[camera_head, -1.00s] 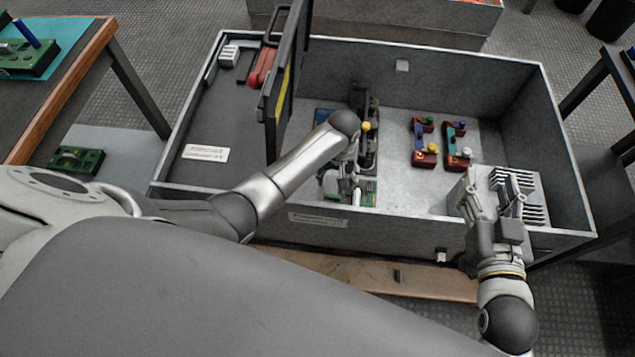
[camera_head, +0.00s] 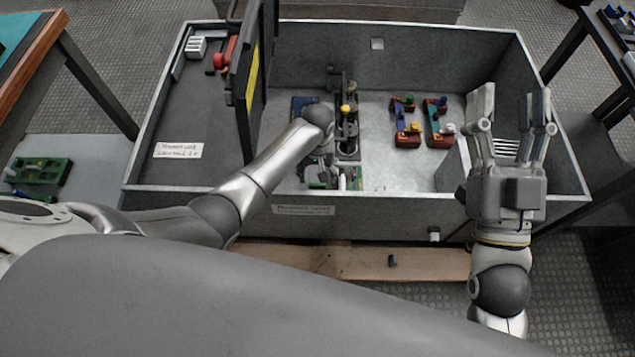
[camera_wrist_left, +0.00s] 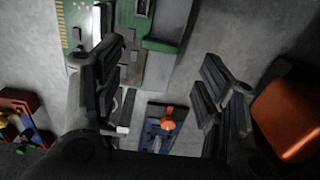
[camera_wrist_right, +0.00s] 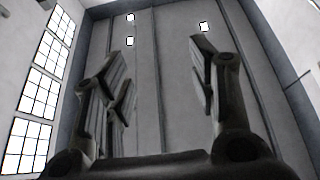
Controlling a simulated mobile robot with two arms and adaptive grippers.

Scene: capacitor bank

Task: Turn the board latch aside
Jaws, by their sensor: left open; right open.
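A green circuit board (camera_head: 352,178) lies on the cabinet floor near its front wall, partly hidden by my left arm. It fills the upper left of the left wrist view (camera_wrist_left: 158,68). A small blue part with an orange knob (camera_wrist_left: 167,124) shows between the left fingers; I cannot tell whether it is the board latch. My left gripper (camera_head: 328,178) is over the board, pointing down, open and holding nothing. Its spread fingers show in the left wrist view (camera_wrist_left: 165,90). My right gripper (camera_head: 510,115) is open, empty and raised at the cabinet's right front.
An open metal cabinet (camera_head: 450,208) has a dark upright panel (camera_head: 258,85) left of centre. A dark fixture with a yellow knob (camera_head: 347,109) stands behind the board. Two red blocks with coloured knobs (camera_head: 405,138) (camera_head: 438,136) stand right of it. The floor between them is bare.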

